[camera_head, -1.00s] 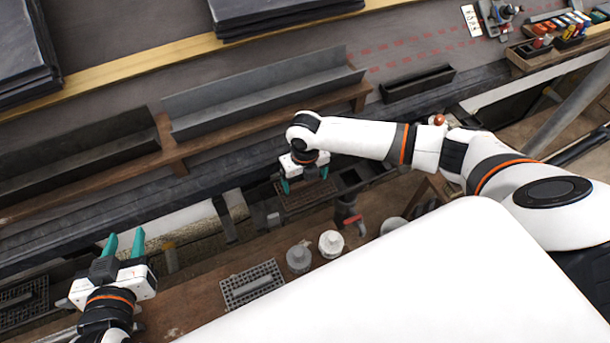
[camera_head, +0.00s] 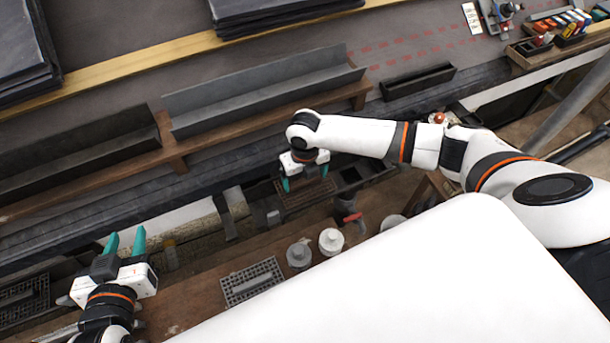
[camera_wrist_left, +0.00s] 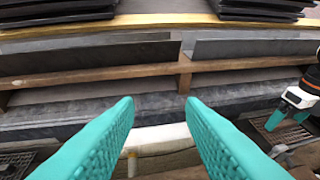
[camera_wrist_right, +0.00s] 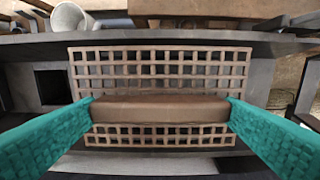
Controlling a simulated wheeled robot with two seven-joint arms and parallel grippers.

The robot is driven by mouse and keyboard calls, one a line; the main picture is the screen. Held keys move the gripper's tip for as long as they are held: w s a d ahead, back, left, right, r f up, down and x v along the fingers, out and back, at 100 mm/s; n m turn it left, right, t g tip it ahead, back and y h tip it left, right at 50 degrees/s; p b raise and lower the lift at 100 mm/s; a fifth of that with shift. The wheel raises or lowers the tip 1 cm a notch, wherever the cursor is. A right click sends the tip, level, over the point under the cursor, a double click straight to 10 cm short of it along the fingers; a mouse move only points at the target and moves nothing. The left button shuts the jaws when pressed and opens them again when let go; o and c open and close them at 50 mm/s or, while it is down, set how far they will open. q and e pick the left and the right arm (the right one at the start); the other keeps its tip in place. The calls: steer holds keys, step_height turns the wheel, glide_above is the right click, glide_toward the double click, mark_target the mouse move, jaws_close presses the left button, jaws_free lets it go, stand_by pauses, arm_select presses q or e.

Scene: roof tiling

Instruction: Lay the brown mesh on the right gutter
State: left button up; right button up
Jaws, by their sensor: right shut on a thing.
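The brown mesh (camera_wrist_right: 160,72) is a rectangular grid with a solid brown bar (camera_wrist_right: 160,109) across it. My right gripper (camera_wrist_right: 160,112) is shut on the two ends of this bar. In the head view the brown mesh (camera_head: 306,197) shows below my right gripper (camera_head: 306,184), over the dark trough at the roof edge; whether it touches there I cannot tell. A long grey gutter (camera_head: 265,95) lies on the wooden ledge behind, and a darker gutter (camera_head: 80,148) lies to its left. My left gripper (camera_head: 124,243) is open and empty; its fingers show apart in the left wrist view (camera_wrist_left: 160,105).
A grey mesh (camera_head: 252,282) and two pots (camera_head: 330,241) stand on the wooden bench in front. Another dark mesh (camera_head: 25,302) lies at the lower left. A short black trough (camera_head: 417,82) sits to the right. Slate stacks (camera_head: 275,12) lie at the back.

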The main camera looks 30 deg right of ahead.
arm_select(q)
steer(key=shift+f, duration=0.15)
steer(key=shift+s+a+f+g, duration=0.25)
steer(key=shift+s+f+g, duration=0.2)
steer(key=shift+f+g, duration=0.05)
steer(key=shift+s+a+f+g+y+p, duration=0.2)
steer(key=shift+s+f+g+y+p, duration=0.1)
steer(key=shift+f+g+p, duration=0.1)
stand_by(0.9)
steer(key=shift+s+a+f+g, duration=0.15)
steer(key=shift+s+f+g, duration=0.2)
steer(key=shift+g, duration=0.05)
steer(key=shift+s+a+f, duration=0.1)
steer(key=shift+s+f, duration=0.05)
steer(key=shift+s+a+f+g, duration=0.15)
steer(key=shift+s+f+g, duration=0.3)
steer(key=shift+s+g, duration=0.15)
stand_by(0.8)
steer(key=shift+s+a+f+g+y+p, duration=0.2)
steer(key=shift+s+f+g+y+p, duration=0.1)
steer(key=shift+s+f+g+p, duration=0.2)
steer(key=shift+s+a, duration=0.1)
steer(key=shift+s, duration=0.2)
arm_select(e)
steer(key=shift+f, duration=0.1)
stand_by(0.4)
